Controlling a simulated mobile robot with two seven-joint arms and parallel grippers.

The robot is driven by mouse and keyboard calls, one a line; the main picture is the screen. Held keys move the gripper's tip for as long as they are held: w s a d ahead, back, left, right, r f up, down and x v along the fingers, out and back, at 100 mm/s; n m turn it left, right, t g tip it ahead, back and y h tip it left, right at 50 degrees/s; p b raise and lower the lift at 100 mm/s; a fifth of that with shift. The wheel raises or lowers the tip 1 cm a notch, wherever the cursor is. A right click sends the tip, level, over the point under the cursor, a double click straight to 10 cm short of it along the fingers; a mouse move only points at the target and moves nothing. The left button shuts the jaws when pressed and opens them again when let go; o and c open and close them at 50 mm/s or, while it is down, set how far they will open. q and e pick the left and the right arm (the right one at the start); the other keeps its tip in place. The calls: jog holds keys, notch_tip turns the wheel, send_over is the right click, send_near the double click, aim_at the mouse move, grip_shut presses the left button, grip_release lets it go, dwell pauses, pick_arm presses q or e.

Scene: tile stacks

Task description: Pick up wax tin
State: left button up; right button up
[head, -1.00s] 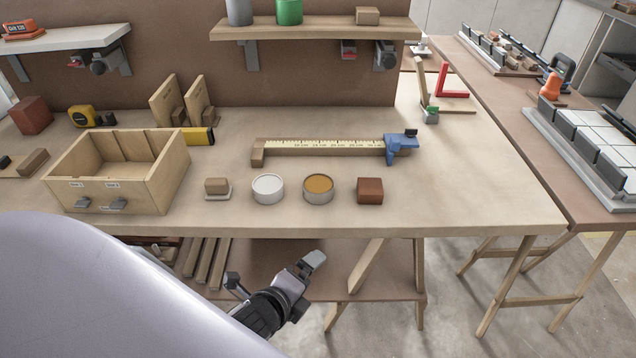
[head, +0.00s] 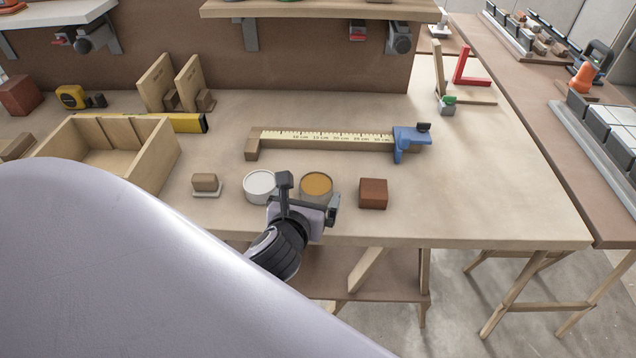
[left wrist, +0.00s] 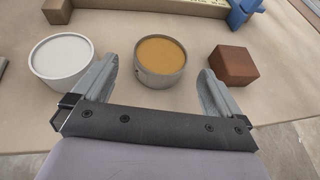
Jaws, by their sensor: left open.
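The wax tin, a round tin with an amber-brown top, (head: 316,184) stands on the workbench between a white-topped tin (head: 259,184) and a red-brown block (head: 373,194). In the left wrist view the wax tin (left wrist: 160,61) sits ahead of and between the open fingers. The white tin (left wrist: 62,60) is by the left finger and the block (left wrist: 233,65) is beyond the right finger. My left gripper (head: 309,195) is open and empty at the front of the tin, and hides part of the tin's lower front in the head view. My right gripper is not in view.
A wooden caliper-like gauge with a blue jaw (head: 411,140) lies behind the tins. A small wood block on a pale base (head: 206,186) and an open wooden box (head: 150,160) stand to the left. The bench (head: 480,205) is clear on the right.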

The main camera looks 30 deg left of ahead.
aim_at(314, 190)
pick_arm(q)
jog(key=shift+x, duration=2.9)
jog(key=shift+f, duration=0.1)
jog(key=c, duration=1.1)
jog(key=shift+o, duration=0.2)
